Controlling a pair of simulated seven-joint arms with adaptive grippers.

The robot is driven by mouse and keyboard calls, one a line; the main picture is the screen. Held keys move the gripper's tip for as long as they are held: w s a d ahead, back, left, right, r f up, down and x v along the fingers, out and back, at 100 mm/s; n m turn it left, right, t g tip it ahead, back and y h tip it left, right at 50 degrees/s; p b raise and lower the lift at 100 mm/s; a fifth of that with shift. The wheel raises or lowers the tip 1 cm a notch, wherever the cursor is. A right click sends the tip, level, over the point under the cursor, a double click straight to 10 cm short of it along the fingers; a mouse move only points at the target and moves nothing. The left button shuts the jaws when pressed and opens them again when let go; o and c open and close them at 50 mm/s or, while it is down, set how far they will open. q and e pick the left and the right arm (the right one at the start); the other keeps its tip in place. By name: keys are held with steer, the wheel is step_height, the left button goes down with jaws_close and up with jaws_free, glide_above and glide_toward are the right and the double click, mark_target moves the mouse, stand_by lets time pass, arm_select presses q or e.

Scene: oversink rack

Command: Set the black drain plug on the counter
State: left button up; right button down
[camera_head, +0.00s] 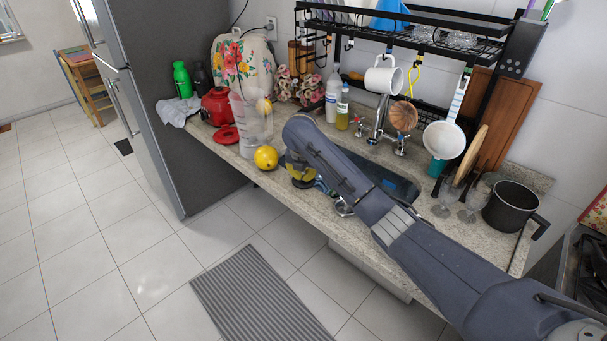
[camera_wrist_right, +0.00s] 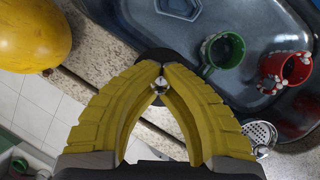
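My right gripper (camera_head: 301,178) is at the front strip of the counter (camera_head: 343,227), left of the sink. In the right wrist view, its yellow fingers (camera_wrist_right: 160,72) close together at the tips around the silver knob of the black drain plug (camera_wrist_right: 153,54). The fingers hide much of the plug's dark disc. The plug is over the counter's front edge beside the sink; I cannot tell whether it touches the stone. In the head view I cannot make out the plug. My left gripper is not in view.
The sink basin (camera_wrist_right: 215,75) holds a green cup (camera_wrist_right: 222,52) and a red cup (camera_wrist_right: 286,66). A metal strainer (camera_wrist_right: 259,134) is near its front. A yellow fruit (camera_head: 266,157) sits close left of my gripper. A clear pitcher (camera_head: 252,125) stands behind it.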

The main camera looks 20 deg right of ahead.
steer(key=shift+f, duration=0.1)
steer(key=c, duration=1.6)
jaws_free()
steer(key=v, duration=1.2)
steer(key=shift+a, duration=0.1)
